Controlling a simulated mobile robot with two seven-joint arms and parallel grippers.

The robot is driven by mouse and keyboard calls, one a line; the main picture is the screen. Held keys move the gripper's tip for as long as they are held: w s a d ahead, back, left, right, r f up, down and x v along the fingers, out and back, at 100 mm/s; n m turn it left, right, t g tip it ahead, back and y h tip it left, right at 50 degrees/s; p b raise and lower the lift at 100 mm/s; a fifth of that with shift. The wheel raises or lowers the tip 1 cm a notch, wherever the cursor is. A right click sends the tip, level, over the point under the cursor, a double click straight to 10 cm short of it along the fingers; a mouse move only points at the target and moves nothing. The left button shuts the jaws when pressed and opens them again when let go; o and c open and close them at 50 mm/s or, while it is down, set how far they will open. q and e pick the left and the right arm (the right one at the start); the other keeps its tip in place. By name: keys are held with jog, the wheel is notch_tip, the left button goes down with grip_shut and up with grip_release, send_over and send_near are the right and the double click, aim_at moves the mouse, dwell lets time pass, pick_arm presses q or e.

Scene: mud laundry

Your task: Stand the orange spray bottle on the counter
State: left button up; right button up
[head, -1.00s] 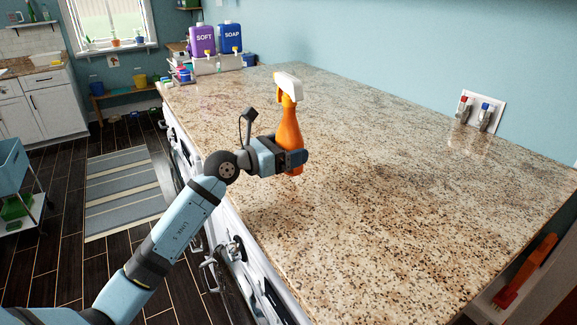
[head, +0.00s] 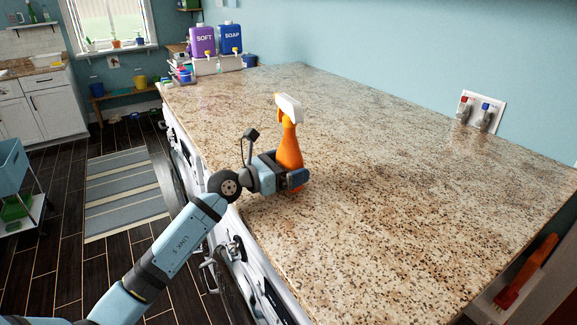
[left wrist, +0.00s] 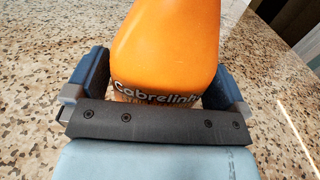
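The orange spray bottle (head: 289,148) with a white spray head is upright, tilted slightly, over the near left part of the speckled counter (head: 400,180). My left gripper (head: 294,180) is around its lower body, with one finger on each side. The left wrist view shows the orange body (left wrist: 167,45) and its label between the two blue fingers (left wrist: 160,85), which appear to press against it. The bottle's base is hidden by the gripper, so I cannot tell whether it touches the counter. My right gripper is not in view.
Purple SOFT (head: 202,41) and blue SOAP (head: 230,39) dispensers stand at the counter's far left end. The middle of the counter is clear. Its front edge runs below my left arm.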

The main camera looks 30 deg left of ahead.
pick_arm(q)
jog(key=shift+r, duration=0.2)
jog(key=b+v, duration=0.1)
jog(key=v, duration=0.9)
jog(key=shift+s+a+f+b, duration=0.2)
jog(key=shift+b, duration=0.2)
jog(key=shift+s+a, duration=0.15)
jog(key=shift+s, duration=0.2)
jog(key=shift+s+a+r, duration=0.15)
jog(key=shift+s+a, duration=0.05)
jog(key=shift+s, duration=0.1)
